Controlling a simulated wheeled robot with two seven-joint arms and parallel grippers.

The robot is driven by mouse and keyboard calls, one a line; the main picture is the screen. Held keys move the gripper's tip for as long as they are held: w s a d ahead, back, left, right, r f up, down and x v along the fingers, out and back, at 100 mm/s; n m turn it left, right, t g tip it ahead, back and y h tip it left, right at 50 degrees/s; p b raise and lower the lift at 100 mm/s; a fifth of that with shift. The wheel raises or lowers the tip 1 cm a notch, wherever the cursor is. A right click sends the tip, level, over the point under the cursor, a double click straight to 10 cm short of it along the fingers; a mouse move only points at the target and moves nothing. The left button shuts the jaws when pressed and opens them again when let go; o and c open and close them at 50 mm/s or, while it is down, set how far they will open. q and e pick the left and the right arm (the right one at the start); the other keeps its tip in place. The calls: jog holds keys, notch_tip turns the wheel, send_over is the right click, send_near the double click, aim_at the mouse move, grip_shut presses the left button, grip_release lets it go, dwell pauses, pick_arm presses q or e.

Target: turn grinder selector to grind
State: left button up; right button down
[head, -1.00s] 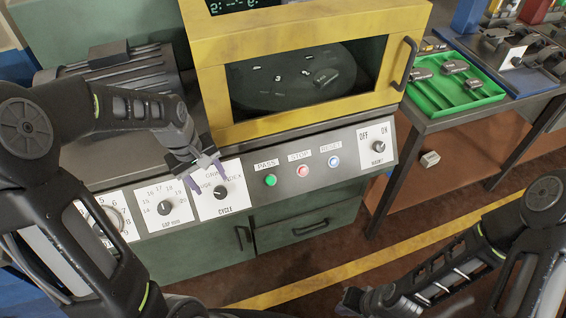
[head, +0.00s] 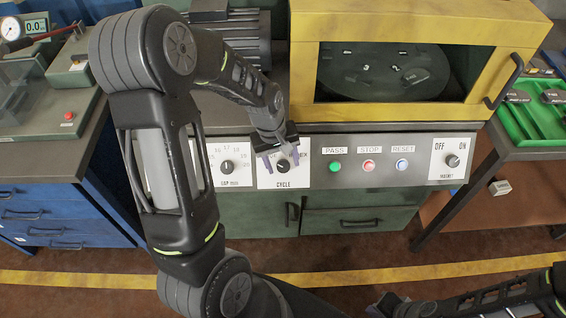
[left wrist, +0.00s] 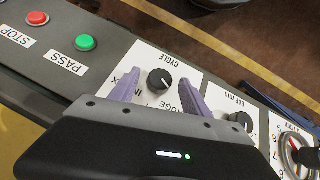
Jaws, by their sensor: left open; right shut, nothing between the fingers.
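The grinder selector is the black CYCLE knob (head: 283,166) on a white label plate of the grinder's front panel. In the left wrist view the same CYCLE knob (left wrist: 160,79) shows a white pointer line, with parts of the label words hidden by my gripper. My left gripper (head: 281,160) is open in front of and above the knob. In the left wrist view its purple fingers (left wrist: 158,94) stand apart on either side of the knob, not closed on it. My right gripper (head: 380,306) is low at the bottom edge, away from the panel, shut and empty.
To the left is the GAP knob (head: 228,166). To the right are the green PASS (head: 335,167), red STOP (head: 369,166) and blue RESET (head: 402,165) buttons and the MAGNET knob (head: 452,161). A yellow-framed window (head: 420,30) stands above. A green tray (head: 515,125) is at right.

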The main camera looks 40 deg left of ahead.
pick_arm(q)
jog(key=shift+w+f, duration=0.1)
jog(key=shift+f, duration=0.35)
jog(key=shift+c, duration=0.4)
grip_shut()
